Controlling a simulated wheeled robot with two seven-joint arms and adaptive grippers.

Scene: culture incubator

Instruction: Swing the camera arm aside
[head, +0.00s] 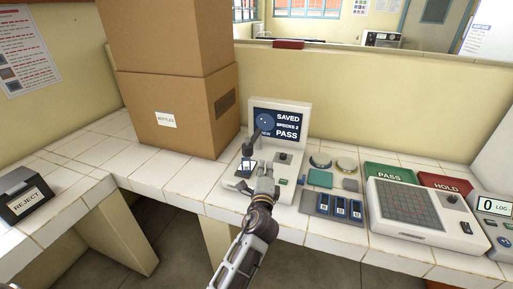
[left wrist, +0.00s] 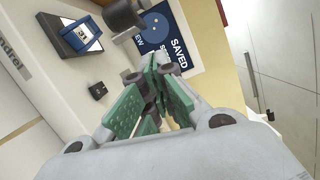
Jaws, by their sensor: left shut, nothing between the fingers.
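The camera arm (head: 252,142) is a dark arm on the white imaging station (head: 293,115), reaching across in front of its screen (head: 288,124). The screen reads SAVED and PASS. In the left wrist view the dark camera head (left wrist: 122,14) is at the top, beside the screen (left wrist: 172,42) and above a small dark-blue plate (left wrist: 80,36). My left gripper (head: 264,170) is over the station's front, just below the camera arm in the picture. In the left wrist view its green-padded fingers (left wrist: 160,68) are together and empty, apart from the camera head. My right gripper is not in view.
Stacked cardboard boxes (head: 180,110) stand left of the station. To the right are a rack with blue items (head: 340,207), round dishes (head: 345,164), a green PASS tray (head: 390,173), a red HOLD tray (head: 446,182) and a gridded device (head: 410,205). A REJECT box (head: 25,200) is far left.

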